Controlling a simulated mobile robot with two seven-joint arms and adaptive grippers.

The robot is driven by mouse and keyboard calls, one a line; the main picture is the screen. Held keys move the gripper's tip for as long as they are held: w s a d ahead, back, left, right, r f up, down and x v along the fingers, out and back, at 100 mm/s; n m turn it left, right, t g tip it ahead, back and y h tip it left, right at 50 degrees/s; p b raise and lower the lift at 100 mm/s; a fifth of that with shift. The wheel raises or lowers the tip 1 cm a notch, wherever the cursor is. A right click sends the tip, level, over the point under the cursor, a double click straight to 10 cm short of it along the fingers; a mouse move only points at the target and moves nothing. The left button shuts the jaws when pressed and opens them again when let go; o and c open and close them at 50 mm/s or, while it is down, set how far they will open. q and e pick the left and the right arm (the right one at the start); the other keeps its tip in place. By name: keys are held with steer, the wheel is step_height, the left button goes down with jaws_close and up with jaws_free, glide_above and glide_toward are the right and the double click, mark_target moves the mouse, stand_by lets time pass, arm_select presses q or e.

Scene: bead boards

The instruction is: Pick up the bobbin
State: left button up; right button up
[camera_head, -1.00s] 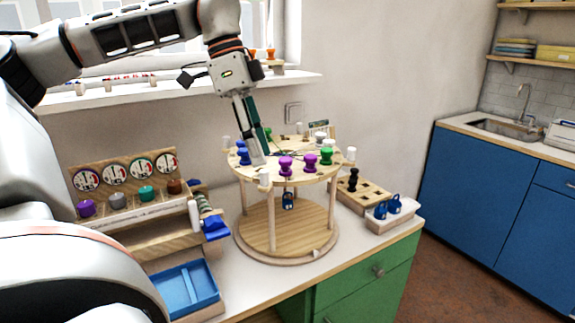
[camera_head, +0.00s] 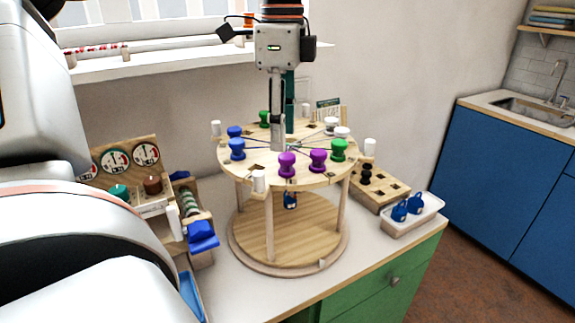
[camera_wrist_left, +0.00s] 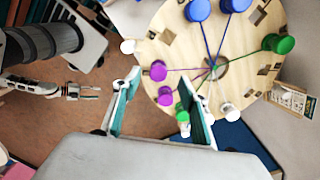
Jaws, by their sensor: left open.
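Several bobbins stand around a round wooden bead board (camera_head: 250,170), with threads running to its middle hole. Two are purple (camera_head: 287,164) (camera_head: 318,160), two blue (camera_head: 237,149), two green (camera_head: 339,150), and two white (camera_head: 331,125). My left gripper (camera_head: 284,140) points down over the board's middle, open, and hides part of it. In the left wrist view, the purple bobbins (camera_wrist_left: 158,71) (camera_wrist_left: 165,96) show between the open fingers (camera_wrist_left: 158,77); I see no contact. My right gripper (camera_wrist_left: 85,91) shows at the left of that view, its jaws too small to judge.
A blue weight (camera_head: 290,200) hangs under the board top. A wooden block (camera_head: 395,188) with a black piece and a white tray (camera_head: 408,226) with blue weights stand at right. Gauges (camera_head: 146,154) and a bead rack stand at left.

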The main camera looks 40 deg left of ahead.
mark_target(286, 156)
arm_select(q)
steer(key=f, duration=0.6)
steer(key=shift+w+d+f, duration=0.15)
steer(key=shift+d, duration=0.15)
steer(key=c, duration=1.2)
